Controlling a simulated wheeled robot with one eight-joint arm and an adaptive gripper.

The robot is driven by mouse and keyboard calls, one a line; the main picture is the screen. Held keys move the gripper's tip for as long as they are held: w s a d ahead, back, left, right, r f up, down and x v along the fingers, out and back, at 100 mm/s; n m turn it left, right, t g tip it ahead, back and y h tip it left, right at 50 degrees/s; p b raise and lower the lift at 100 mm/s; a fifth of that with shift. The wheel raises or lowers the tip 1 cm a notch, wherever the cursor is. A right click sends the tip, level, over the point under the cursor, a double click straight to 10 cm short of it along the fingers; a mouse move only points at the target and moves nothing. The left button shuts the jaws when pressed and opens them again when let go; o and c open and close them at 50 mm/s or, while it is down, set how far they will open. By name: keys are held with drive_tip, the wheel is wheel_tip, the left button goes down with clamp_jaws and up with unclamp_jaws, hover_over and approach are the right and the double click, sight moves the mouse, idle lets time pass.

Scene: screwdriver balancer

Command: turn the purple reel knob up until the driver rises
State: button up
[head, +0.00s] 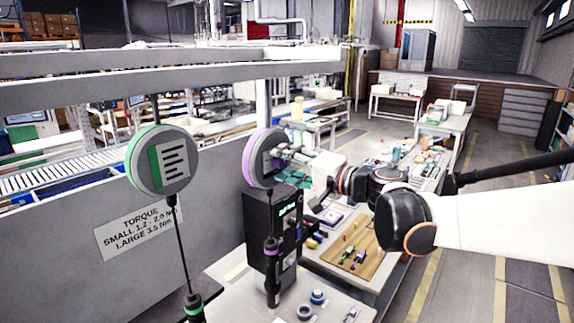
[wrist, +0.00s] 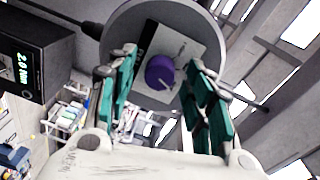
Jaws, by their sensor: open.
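The purple knob (wrist: 160,72) sits on the face of a round grey reel (wrist: 122,20) in the wrist view, with a pale pointer and a light plate behind it. In the head view this purple-rimmed reel (head: 256,158) hangs under the beam. A driver with a purple band (head: 271,258) hangs below it, in front of a black box. My gripper (wrist: 160,88) is open, its green fingers on either side of the knob in the wrist view. I cannot tell whether they touch it. In the head view my gripper (head: 290,172) is at the reel's right, and the knob is hidden.
A green-rimmed reel (head: 160,160) with its own driver (head: 193,306) hangs to the left. The black box with a green display (head: 262,225) stands close by the purple driver. Small parts and a wooden board (head: 352,254) lie on the benches below. A torque sign (head: 137,228) is on the panel.

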drive_tip(key=v, duration=1.2)
drive_tip(key=s+f+n+g+h+b, duration=0.1)
drive_tip(key=s+f+h+b, duration=0.15)
drive_tip(key=f, duration=0.45)
drive_tip(key=s+a+f+n+g+h+b, duration=0.1)
drive_tip(key=s+f+b, duration=0.3)
drive_tip(key=f, duration=0.2)
drive_tip(key=s+f+n+g+h+b, duration=0.1)
drive_tip(key=s+f+h+b, duration=0.2)
drive_tip(key=f, duration=0.4)
drive_tip(key=s+d+f+n+h+b, duration=0.1)
drive_tip(key=s+d+f+h+b, duration=0.1)
drive_tip(key=f, duration=0.5)
drive_tip(key=s+d+f+h+b, duration=0.2)
drive_tip(key=s+d+f+b, duration=0.3)
drive_tip(key=s+f+b, duration=0.2)
drive_tip(key=s+d+f+n+g+h+b, duration=0.1)
drive_tip(key=s+d+f+h+b, duration=0.2)
drive_tip(key=f, duration=0.4)
drive_tip(key=shift+s+d+f+n+b, duration=0.3)
drive_tip(key=shift+s+d+f+b, duration=0.05)
drive_tip(key=shift+s+d+b, duration=0.4)
